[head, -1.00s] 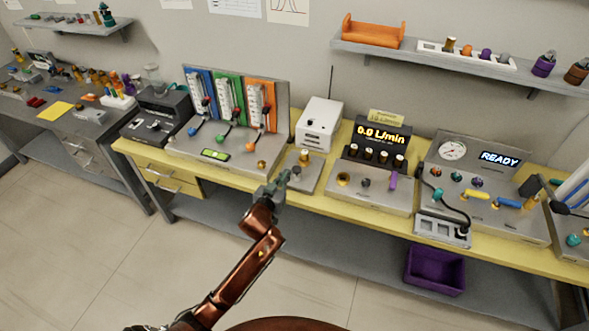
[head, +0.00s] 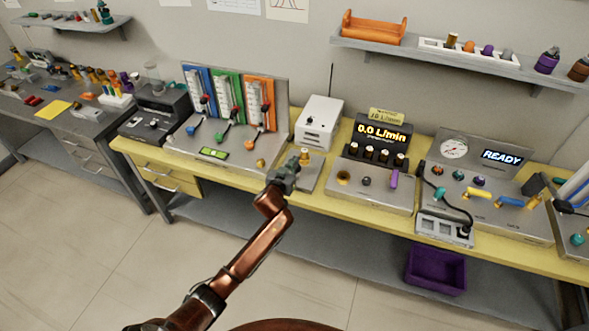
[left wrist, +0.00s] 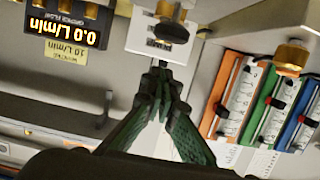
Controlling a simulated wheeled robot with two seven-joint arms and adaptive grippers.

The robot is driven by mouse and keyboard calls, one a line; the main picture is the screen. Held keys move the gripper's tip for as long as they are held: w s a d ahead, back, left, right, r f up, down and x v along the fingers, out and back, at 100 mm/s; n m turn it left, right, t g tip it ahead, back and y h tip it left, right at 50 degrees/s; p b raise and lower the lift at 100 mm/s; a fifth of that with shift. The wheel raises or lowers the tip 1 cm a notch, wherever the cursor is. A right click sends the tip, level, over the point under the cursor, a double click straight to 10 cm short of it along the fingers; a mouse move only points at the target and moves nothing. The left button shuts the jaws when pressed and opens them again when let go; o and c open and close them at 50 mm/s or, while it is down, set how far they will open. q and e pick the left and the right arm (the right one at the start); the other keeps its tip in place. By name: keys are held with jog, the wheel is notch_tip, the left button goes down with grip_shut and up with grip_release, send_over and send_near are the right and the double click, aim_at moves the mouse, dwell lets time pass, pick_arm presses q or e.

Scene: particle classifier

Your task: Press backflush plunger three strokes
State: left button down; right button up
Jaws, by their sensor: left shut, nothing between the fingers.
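A brass knob (head: 304,156), which looks like the backflush plunger, stands on a small grey plate in front of a white box. My left gripper (head: 291,168) is shut and empty, with its tips very close to the knob's near left side. Contact cannot be told. In the left wrist view, which is upside down, the fingers (left wrist: 160,76) are together. The knob (left wrist: 170,12) shows at the top edge there, with the slotted white face of the box near it. My right gripper is not in view.
The white box (head: 319,122) stands behind the knob. A three-colour valve panel (head: 230,95) is on the left and a flow display unit (head: 383,138) on the right. Another brass knob (head: 260,163) sits at the valve panel's front corner. The floor before the yellow bench is clear.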

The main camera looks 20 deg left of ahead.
pick_arm(q)
jog(key=shift+s+f, duration=0.1)
jog(key=shift+f, duration=1.35)
jog(key=shift+f+b, duration=0.95)
jog(key=shift+f, duration=0.6)
jog(key=shift+r, duration=0.1)
jog(key=s+r+p, duration=0.5)
jog(key=s+r, duration=0.1)
jog(key=s, duration=0.3)
jog(key=shift+s+r, duration=0.35)
jog(key=shift+r, duration=0.05)
